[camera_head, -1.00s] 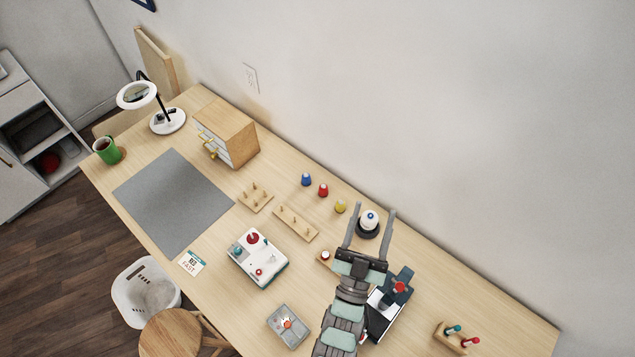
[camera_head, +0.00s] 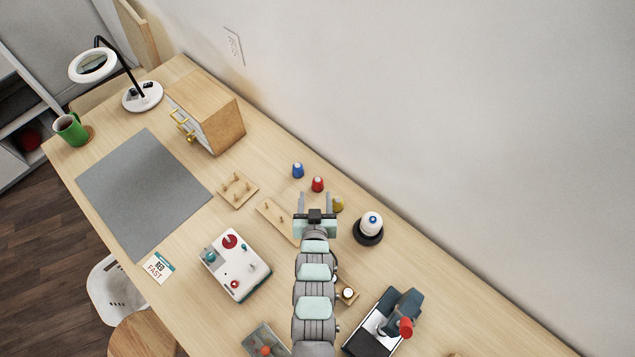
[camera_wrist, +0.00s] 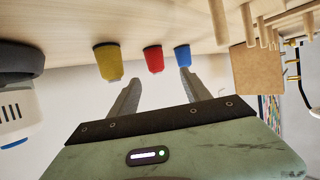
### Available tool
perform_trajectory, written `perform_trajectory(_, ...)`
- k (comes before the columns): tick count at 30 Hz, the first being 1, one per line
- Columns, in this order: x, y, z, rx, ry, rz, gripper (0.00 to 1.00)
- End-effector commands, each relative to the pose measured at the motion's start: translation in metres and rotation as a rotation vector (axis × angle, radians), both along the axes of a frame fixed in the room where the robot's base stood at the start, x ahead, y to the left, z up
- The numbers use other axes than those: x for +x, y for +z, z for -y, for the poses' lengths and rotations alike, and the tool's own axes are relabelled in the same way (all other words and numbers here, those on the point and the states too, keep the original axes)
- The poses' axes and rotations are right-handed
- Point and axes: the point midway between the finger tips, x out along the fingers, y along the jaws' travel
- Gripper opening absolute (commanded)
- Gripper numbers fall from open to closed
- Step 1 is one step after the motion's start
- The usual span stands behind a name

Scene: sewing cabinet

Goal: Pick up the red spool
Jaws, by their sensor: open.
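The red spool (camera_head: 317,184) stands upright on the wooden table, between the blue spool (camera_head: 298,170) and the yellow spool (camera_head: 338,204). My gripper (camera_head: 315,199) is open and empty, with its fingers pointing toward the red spool in the head view. In the wrist view, the red spool (camera_wrist: 154,59) shows beyond and between the two fingertips (camera_wrist: 160,76). The yellow spool (camera_wrist: 107,62) is left of the fingers there, and the blue spool (camera_wrist: 183,55) is close to the right fingertip.
A pegged wooden strip (camera_head: 272,215) and a small peg board (camera_head: 238,190) lie left of my gripper. A white dome-topped device on a black base (camera_head: 368,236) stands to the right. A wooden drawer box (camera_head: 212,112) is at the back left. The wall rises behind the spools.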

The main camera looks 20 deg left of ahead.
Motion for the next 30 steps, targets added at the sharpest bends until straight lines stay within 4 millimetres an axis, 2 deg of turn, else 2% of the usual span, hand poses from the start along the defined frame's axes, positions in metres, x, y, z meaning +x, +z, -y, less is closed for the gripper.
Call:
perform_trajectory(3,0.012,-0.006,-0.005,0.000,0.001,-0.002,0.56)
perform_trajectory(10,0.024,-0.010,-0.008,0.000,0.001,0.000,0.56)
perform_trajectory(19,0.058,-0.026,-0.016,-0.001,0.000,-0.003,0.56)
perform_trajectory(27,0.062,-0.026,-0.018,0.000,0.000,0.001,0.56)
perform_trajectory(30,0.062,-0.026,-0.018,0.000,0.000,0.001,0.49)
